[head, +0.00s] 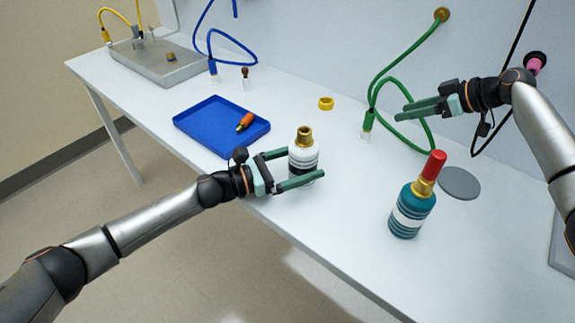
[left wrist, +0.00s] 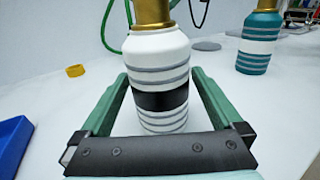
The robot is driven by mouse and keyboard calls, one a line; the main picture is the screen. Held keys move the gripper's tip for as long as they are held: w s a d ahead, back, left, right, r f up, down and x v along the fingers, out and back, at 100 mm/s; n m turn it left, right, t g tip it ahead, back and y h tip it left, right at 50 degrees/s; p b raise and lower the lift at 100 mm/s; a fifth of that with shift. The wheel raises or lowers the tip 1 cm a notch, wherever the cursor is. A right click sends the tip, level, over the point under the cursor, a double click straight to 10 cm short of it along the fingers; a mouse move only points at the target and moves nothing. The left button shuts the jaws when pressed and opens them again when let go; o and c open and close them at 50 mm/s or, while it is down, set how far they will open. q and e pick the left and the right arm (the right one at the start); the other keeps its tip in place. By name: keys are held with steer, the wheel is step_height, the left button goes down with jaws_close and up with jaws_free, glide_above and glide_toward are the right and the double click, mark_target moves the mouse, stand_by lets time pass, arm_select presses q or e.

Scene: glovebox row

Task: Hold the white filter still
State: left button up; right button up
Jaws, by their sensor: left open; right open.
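The white filter (head: 303,158) is a white bottle shape with grey rings, a black band and a brass neck. It stands upright on the table near its front edge. My left gripper (head: 302,167) is open, with one finger on each side of the filter. In the left wrist view the white filter (left wrist: 158,75) stands between the green fingers, with its top cut off by the frame. A small gap seems to show beside the fingers; contact is not clear. My right gripper (head: 420,108) is open and empty above the table at the right, near the green hose.
A teal filter (head: 410,212) with a red top stands right of the white one. A blue tray (head: 200,121) holds an orange-handled item (head: 245,122). A yellow ring (head: 326,103) and a grey disc (head: 459,183) lie on the table. A green hose (head: 385,72) hangs from the wall.

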arm_select(q)
steer(key=shift+w+d, duration=0.1)
steer(key=shift+d, duration=0.05)
steer(key=c, duration=1.5)
stand_by(0.4)
